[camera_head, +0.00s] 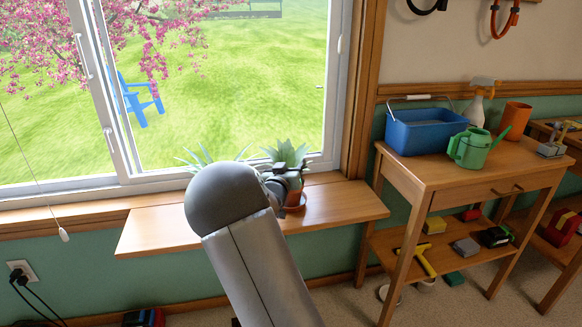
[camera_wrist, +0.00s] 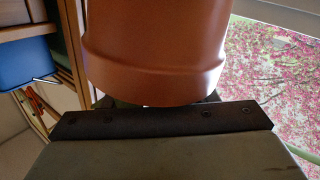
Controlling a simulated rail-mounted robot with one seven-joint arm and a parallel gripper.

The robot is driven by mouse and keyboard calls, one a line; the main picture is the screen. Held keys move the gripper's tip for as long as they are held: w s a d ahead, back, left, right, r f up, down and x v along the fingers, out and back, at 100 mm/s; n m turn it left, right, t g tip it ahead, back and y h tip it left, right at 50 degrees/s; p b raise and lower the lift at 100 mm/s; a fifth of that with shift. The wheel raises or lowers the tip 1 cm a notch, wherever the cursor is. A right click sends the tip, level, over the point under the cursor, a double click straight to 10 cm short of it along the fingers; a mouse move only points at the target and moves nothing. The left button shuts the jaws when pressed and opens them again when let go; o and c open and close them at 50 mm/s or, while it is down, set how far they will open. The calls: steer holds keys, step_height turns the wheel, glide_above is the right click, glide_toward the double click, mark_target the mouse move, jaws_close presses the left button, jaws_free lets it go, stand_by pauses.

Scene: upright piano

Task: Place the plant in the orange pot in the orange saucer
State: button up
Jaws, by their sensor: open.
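A spiky green plant (camera_head: 287,153) stands at the right part of the wooden window shelf. Its orange pot (camera_head: 294,191) is mostly hidden behind my gripper (camera_head: 283,177) in the head view. The orange pot (camera_wrist: 155,45) fills the upper middle of the wrist view, close in front of the dark gripper body. My gripper is open at the pot; its fingertips are largely hidden. An orange saucer rim (camera_head: 299,207) shows low at the pot's base. I cannot tell whether the pot rests fully in it.
A second spiky plant (camera_head: 203,157) is partly behind my arm on the shelf (camera_head: 160,228). The window stands behind. To the right, a wooden table (camera_head: 440,180) holds a blue tub (camera_head: 422,133), a green watering can (camera_head: 473,148) and an empty-looking orange pot (camera_head: 515,119).

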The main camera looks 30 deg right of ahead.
steer(key=shift+r, duration=0.3)
steer(key=s+a+f+y+p, duration=0.1)
steer(key=s+a+y, duration=0.1)
steer(key=s+a, duration=0.1)
steer(key=s+a+f+n+g+y+p, duration=0.1)
steer(key=s+a+f+y, duration=0.1)
steer(key=s+a, duration=0.2)
steer(key=s+a+f+y+p, duration=0.1)
steer(key=s+a+f+y, duration=0.1)
steer(key=a, duration=0.4)
steer(key=shift+s+g+y, duration=0.4)
steer(key=shift+s+y, duration=0.2)
steer(key=shift+s, duration=0.6)
steer(key=s+a+f+n+g+y, duration=0.25)
steer(key=s+a+y, duration=0.3)
steer(key=s, duration=0.35)
steer(key=s+a+n+g, duration=0.2)
steer(key=s+g, duration=0.7)
steer(key=s, duration=1.3)
steer(key=shift+s+a+r+n, duration=0.2)
steer(key=shift+s+r+n, duration=0.1)
steer(key=shift+s+n, duration=0.05)
step_height(320, 180, up, 32)
steer(key=a+p, duration=0.1)
steer(key=p, duration=2.8)
steer(key=shift+a+t, duration=0.35)
